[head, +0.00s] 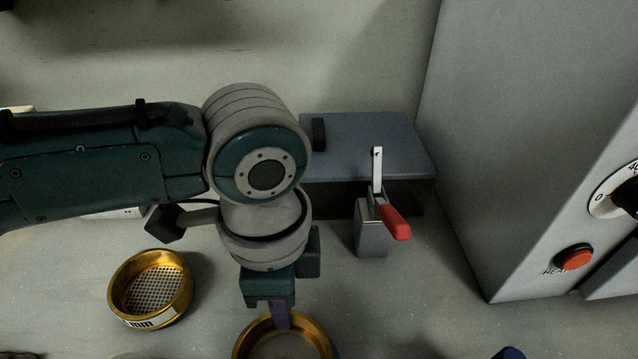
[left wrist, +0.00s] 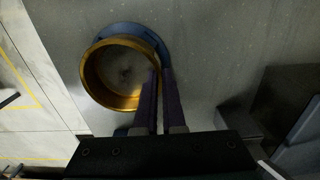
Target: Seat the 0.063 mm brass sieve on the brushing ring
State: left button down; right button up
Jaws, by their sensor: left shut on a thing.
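A brass sieve (head: 309,327) with a fine, pale mesh shows at the bottom edge of the head view, partly cut off. My left gripper (head: 281,318) points down, shut on its rim. In the left wrist view the two purple fingers of the gripper (left wrist: 160,78) pinch the right wall of the sieve (left wrist: 91,80). A blue ring (left wrist: 150,36) shows behind the sieve, sticking out past its upper right side, so the two look off-centre. I cannot tell whether sieve and ring touch. My right gripper is not in view.
A second brass sieve (head: 180,289) with coarse mesh stands to the left. A grey block with a red-handled lever (head: 395,222) stands right of my arm, before a blue-grey box (head: 395,150). A large grey cabinet (head: 490,150) with a red button fills the right. Bench between is clear.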

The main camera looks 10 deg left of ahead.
pick_arm(q)
jog(key=shift+f, duration=0.25)
jog(key=c, duration=0.9)
grip_release()
notch_tip(320, 180, up, 10)
jog(key=shift+f+p, duration=0.1)
jog(key=shift+p, duration=0.65)
